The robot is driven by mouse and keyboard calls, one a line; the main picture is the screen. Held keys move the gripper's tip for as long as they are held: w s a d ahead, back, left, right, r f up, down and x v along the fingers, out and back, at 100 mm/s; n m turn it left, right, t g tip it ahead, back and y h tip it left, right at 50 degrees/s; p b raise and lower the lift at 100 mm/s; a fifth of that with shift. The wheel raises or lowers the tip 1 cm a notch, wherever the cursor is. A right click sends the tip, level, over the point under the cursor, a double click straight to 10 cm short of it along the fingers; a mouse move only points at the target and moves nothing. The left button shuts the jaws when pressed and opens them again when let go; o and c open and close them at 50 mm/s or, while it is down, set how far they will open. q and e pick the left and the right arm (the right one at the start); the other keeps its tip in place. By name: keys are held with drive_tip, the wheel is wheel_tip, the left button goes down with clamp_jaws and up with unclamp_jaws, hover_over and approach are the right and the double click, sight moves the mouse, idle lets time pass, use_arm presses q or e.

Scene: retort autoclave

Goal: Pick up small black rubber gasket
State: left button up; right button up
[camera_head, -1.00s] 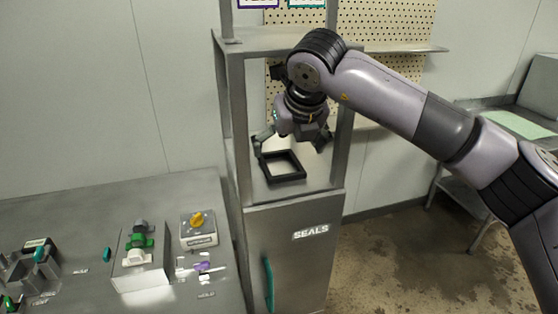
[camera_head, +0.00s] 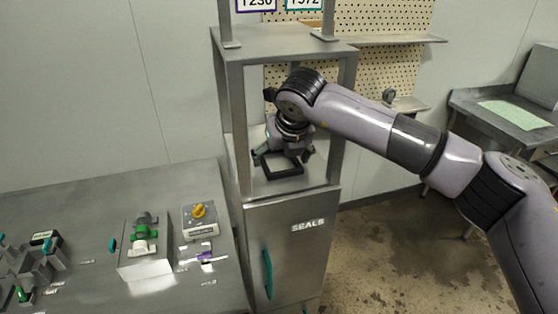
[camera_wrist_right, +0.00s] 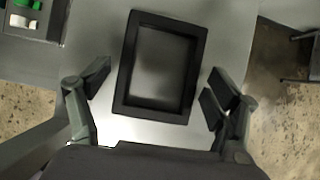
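The small black rubber gasket (camera_head: 283,172) is a rectangular frame lying flat on the metal shelf of the cabinet marked SEALS. In the right wrist view the gasket (camera_wrist_right: 125,62) lies ahead of and between the fingers, slightly turned. My right gripper (camera_head: 283,156) reaches into the cabinet from above, at the gasket's back side. In the right wrist view my right gripper (camera_wrist_right: 156,90) is open, its fingers on either side of the gasket's near end, with gaps visible between finger and gasket. My left gripper is not in view.
The cabinet's metal posts (camera_head: 239,125) and top plate (camera_head: 285,42) surround my right arm closely. At left, a metal bench (camera_head: 80,205) carries a yellow knob box (camera_head: 199,222) and a block with green and white parts (camera_head: 143,250). A perforated board (camera_head: 385,60) stands behind.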

drive_tip(key=c, duration=0.8)
drive_tip(key=shift+c, duration=0.2)
drive_tip(key=shift+r+b, duration=0.5)
drive_tip(key=shift+b, duration=0.15)
drive_tip(key=shift+s+r+b, duration=0.1)
drive_tip(key=shift+s+b, duration=0.15)
drive_tip(key=shift+b, duration=0.05)
drive_tip(key=s+d+b, duration=0.2)
drive_tip(key=s+b, duration=0.2)
drive_tip(key=s, duration=0.4)
drive_tip(key=s+d+b, duration=0.3)
drive_tip(key=s+b, duration=0.2)
drive_tip(key=s, duration=0.3)
drive_tip(key=shift+s+d+r, duration=0.15)
drive_tip(key=shift+s+d, duration=0.1)
drive_tip(key=shift+s, duration=0.05)
